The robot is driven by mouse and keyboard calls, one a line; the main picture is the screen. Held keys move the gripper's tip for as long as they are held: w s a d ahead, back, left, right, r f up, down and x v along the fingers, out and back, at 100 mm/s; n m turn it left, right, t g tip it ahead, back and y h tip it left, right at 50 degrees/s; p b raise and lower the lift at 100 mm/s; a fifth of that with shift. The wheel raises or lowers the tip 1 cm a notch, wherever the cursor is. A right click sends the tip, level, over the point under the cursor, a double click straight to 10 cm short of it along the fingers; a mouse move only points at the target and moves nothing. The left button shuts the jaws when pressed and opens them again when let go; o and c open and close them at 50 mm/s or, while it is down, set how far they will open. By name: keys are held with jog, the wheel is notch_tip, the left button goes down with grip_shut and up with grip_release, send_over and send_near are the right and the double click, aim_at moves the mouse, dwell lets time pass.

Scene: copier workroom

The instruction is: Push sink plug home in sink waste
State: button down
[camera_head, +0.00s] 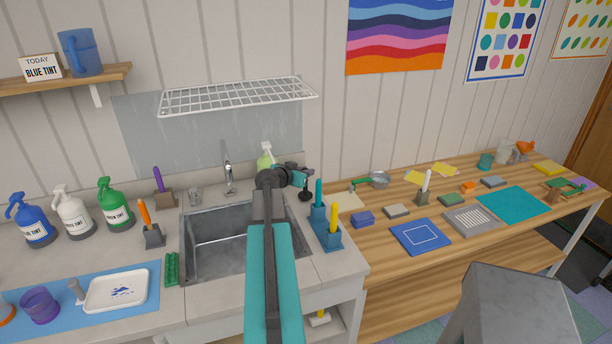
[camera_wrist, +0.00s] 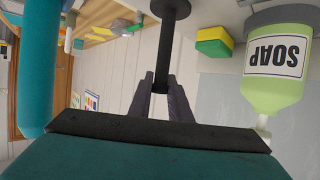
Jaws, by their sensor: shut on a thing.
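The grey metal sink (camera_head: 215,235) is set in the counter. My gripper (camera_head: 304,177) is behind the sink's back right corner in the picture, near the soap bottle. It is shut on a black sink plug (camera_head: 306,195), which hangs below it, clear of the basin. In the wrist view, my gripper's fingers (camera_wrist: 160,88) close on the end of the plug's black stem (camera_wrist: 174,45), with its wider end at the top edge. The sink waste is not visible; my arm covers part of the basin.
A green soap bottle (camera_head: 266,160) stands behind the sink and fills the right of the wrist view (camera_wrist: 275,85), near a yellow-green sponge (camera_wrist: 214,42). A tap (camera_head: 229,175) rises at the back. Blue holders (camera_head: 328,237) stand right of the sink. A wire rack (camera_head: 238,96) hangs above.

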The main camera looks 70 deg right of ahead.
jog(key=shift+r+b, duration=1.35)
jog(key=shift+r, duration=3.45)
jog(key=c, duration=2.3)
grip_release()
grip_shut()
jog(key=shift+r, duration=0.1)
jog(key=shift+r+p, duration=0.3)
jog(key=shift+r, duration=1.6)
jog(key=shift+a, duration=0.15)
